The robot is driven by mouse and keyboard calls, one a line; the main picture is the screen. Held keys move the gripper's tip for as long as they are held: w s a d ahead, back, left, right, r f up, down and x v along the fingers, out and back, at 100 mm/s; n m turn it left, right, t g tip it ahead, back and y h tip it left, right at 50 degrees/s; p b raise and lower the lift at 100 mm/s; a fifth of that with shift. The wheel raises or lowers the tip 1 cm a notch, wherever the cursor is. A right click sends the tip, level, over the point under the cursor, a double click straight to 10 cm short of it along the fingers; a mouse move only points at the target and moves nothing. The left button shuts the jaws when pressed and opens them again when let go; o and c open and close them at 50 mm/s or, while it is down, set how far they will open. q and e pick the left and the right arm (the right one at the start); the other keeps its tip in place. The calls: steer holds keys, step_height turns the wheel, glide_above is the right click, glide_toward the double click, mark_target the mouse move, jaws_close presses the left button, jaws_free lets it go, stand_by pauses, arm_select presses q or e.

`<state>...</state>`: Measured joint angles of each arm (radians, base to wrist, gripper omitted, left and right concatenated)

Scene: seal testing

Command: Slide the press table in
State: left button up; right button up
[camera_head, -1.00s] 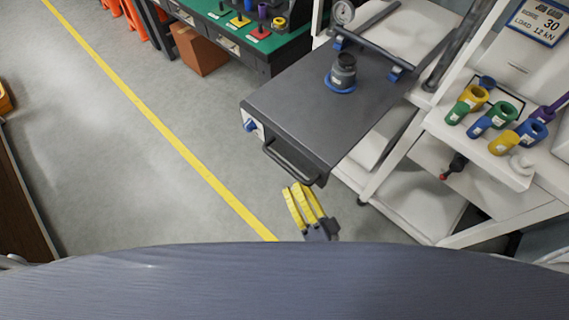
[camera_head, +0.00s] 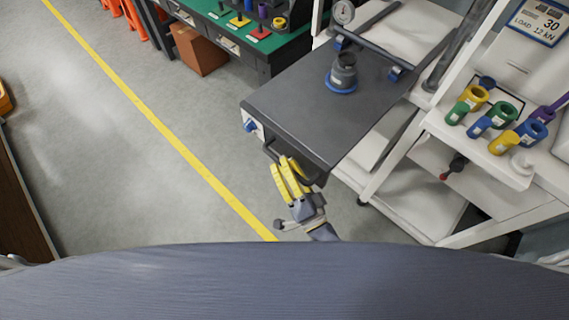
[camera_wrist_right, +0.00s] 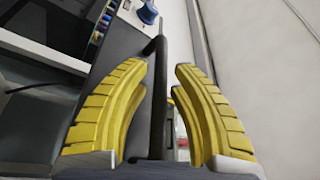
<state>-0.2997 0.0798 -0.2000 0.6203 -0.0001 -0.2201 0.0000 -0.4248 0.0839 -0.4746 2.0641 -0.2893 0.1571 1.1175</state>
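The press table (camera_head: 305,105) is a dark grey plate pulled out from the white frame. It has a dark bar handle (camera_wrist_right: 158,100) across its near edge and a blue knob (camera_head: 251,126) beside it. A grey cylinder (camera_head: 344,72) on a blue ring stands on the plate. My right gripper (camera_head: 283,164) with yellow fingers is at the handle, partly hiding it. In the right wrist view the gripper (camera_wrist_right: 160,70) is open, with the bar between its fingers and a gap visible on both sides. My left gripper is not in view.
A white shelf (camera_head: 487,150) with several coloured rings stands right of the table. A green-topped bench (camera_head: 225,22) and a brown box (camera_head: 199,50) are at the back. A gauge (camera_head: 343,12) is behind the plate.

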steer(key=shift+o, duration=0.5)
jaws_close()
